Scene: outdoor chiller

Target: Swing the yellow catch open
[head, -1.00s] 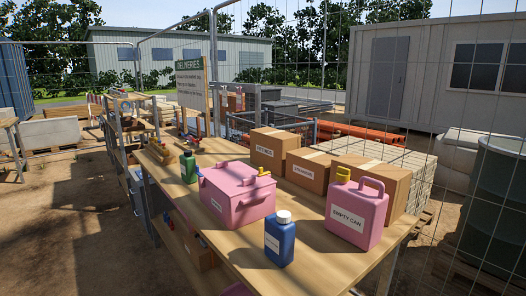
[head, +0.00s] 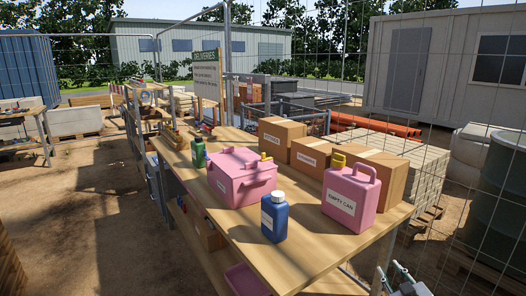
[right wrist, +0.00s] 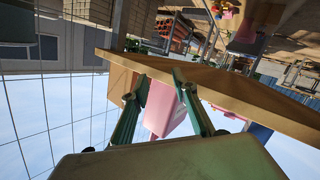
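A pink chiller box (head: 240,182) with a handle on its side stands closed on the wooden workbench. A small yellow catch (head: 266,157) shows at its right rear edge, partly hidden by the lid; its exact position is too small to tell. My right gripper (head: 405,284) is at the bottom right corner of the head view, below and right of the bench, well away from the box. In the right wrist view (right wrist: 160,76), its two fingers are apart with nothing between them. My left gripper is not in view.
A pink can (head: 351,198) with a yellow cap and a blue bottle (head: 274,217) stand near the box. A green bottle (head: 198,152) is to its left. Cardboard boxes (head: 310,157) stand behind. The workbench (head: 310,250) has bare room in front. Mesh fencing stands behind.

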